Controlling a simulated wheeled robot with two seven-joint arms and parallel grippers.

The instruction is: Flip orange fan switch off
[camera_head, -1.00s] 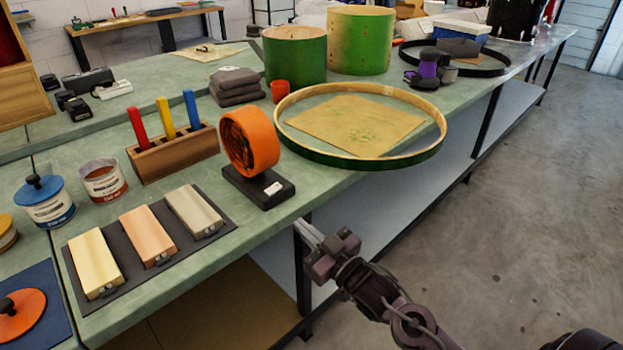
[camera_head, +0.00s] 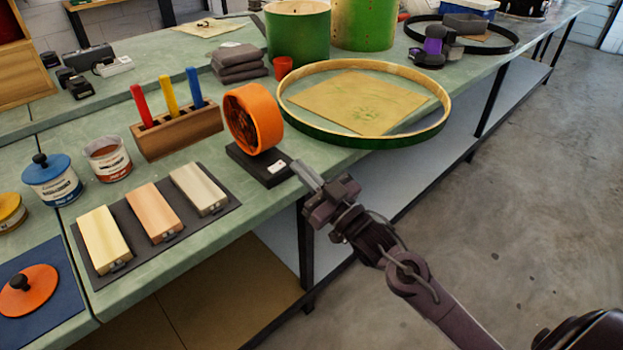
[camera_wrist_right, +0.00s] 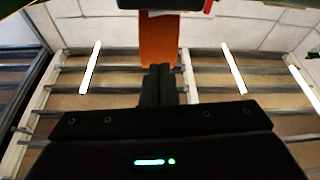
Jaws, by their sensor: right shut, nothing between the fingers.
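The orange fan (camera_head: 253,118) stands on a black base (camera_head: 262,165) near the front edge of the bench. A small white switch (camera_head: 277,167) shows on the base's front right corner; I cannot tell its position. My right gripper (camera_head: 305,172) is shut and empty, just right of the base and by the bench edge, apparently apart from the switch. In the right wrist view the shut fingers (camera_wrist_right: 159,82) point toward the orange fan (camera_wrist_right: 160,38), with a small red and white part at the top. My left gripper is out of view.
A green-sided hoop (camera_head: 420,138) lies behind the gripper, overhanging the bench edge. Wooden blocks (camera_head: 153,212) on a dark mat and a holder with coloured handles (camera_head: 180,132) stand left of the fan. Open floor lies at the right.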

